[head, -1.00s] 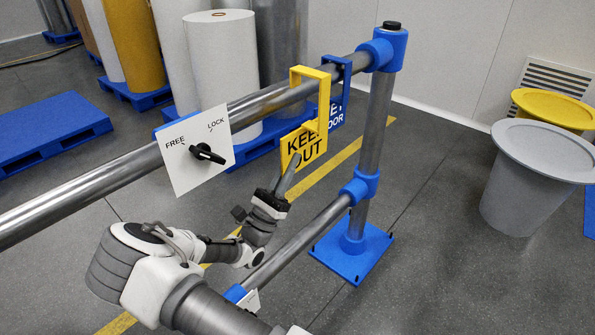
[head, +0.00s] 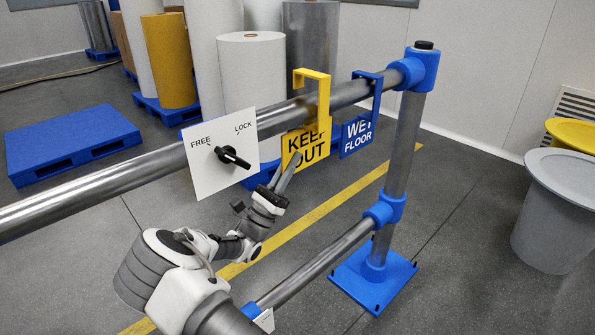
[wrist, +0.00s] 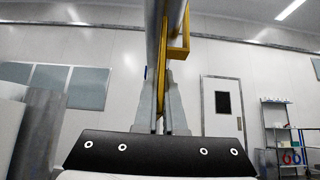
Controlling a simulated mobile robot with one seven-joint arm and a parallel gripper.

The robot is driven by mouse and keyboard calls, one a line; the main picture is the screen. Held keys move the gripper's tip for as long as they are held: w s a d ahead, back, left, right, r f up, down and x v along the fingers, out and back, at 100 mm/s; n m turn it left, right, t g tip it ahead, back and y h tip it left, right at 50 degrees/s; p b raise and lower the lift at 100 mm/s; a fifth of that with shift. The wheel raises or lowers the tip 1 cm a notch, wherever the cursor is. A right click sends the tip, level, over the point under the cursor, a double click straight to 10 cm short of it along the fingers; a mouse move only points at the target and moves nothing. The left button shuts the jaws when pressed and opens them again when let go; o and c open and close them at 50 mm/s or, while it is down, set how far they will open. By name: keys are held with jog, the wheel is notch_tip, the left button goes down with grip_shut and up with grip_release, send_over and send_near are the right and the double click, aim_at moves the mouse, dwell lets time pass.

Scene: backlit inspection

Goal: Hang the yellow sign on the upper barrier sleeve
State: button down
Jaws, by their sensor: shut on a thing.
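In the wrist view, the fingers (wrist: 159,125) pinch the sign edge-on. The sign's yellow hook (head: 323,92) is at the upper rail (head: 90,194). Its top stands clearly above the rail, and its short end shows just above the rail's top edge. I cannot tell whether hook and rail touch. A separate sleeve is not clearly distinguishable on the rail.
A blue WET FLOOR sign (head: 357,136) hangs on the rail to the right, close by. A white FREE/LOCK panel (head: 215,170) with a black knob is on the left. A blue-jointed post (head: 405,140) ends the rail. A lower rail (head: 310,265) runs below.

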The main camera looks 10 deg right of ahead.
jog(key=shift+w+a+f, duration=0.1)
jog(key=shift+w+a, duration=0.1)
jog(key=shift+w, duration=0.15)
jog(key=shift+f+b, duration=0.9)
jog(key=shift+f, duration=0.85)
jog(key=c, duration=0.9)
grip_release()
jog(key=shift+s, duration=0.1)
jog(key=p+v, duration=0.1)
jog(key=v, duration=1.6)
jog(key=shift+a+f, duration=0.15)
jog(key=shift+f, duration=0.1)
